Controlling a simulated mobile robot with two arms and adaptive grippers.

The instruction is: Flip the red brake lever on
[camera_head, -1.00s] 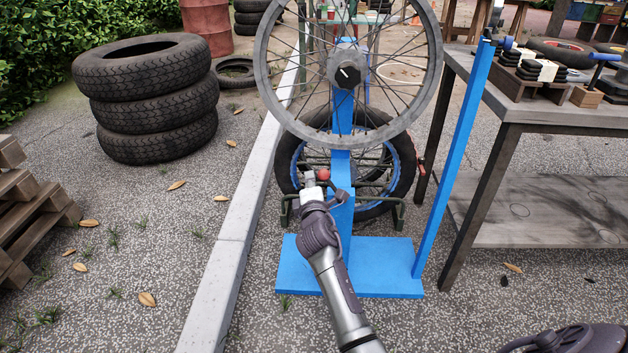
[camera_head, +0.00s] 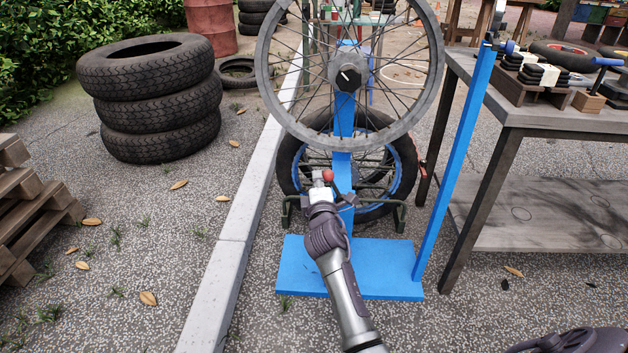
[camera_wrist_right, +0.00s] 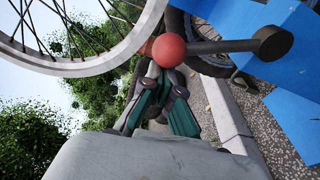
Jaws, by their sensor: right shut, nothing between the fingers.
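The brake lever has a round red knob (camera_head: 328,175) on the blue wheel stand (camera_head: 350,268), just below the mounted wheel. In the right wrist view the red knob (camera_wrist_right: 169,50) sits on a dark rod that runs right to a round dark pivot (camera_wrist_right: 272,43) on the blue post. My right gripper (camera_head: 320,178) is at the knob's left side in the head view. In the wrist view its fingers (camera_wrist_right: 163,88) are together and empty, just below the knob; I cannot tell whether they touch it. My left gripper is not in view.
A spoked wheel rim (camera_head: 265,70) hangs on the stand above my gripper. A tyre (camera_head: 290,165) stands behind the post. A workbench (camera_head: 570,115) is at the right, and stacked tyres (camera_head: 150,105) and a kerb (camera_head: 237,220) are at the left.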

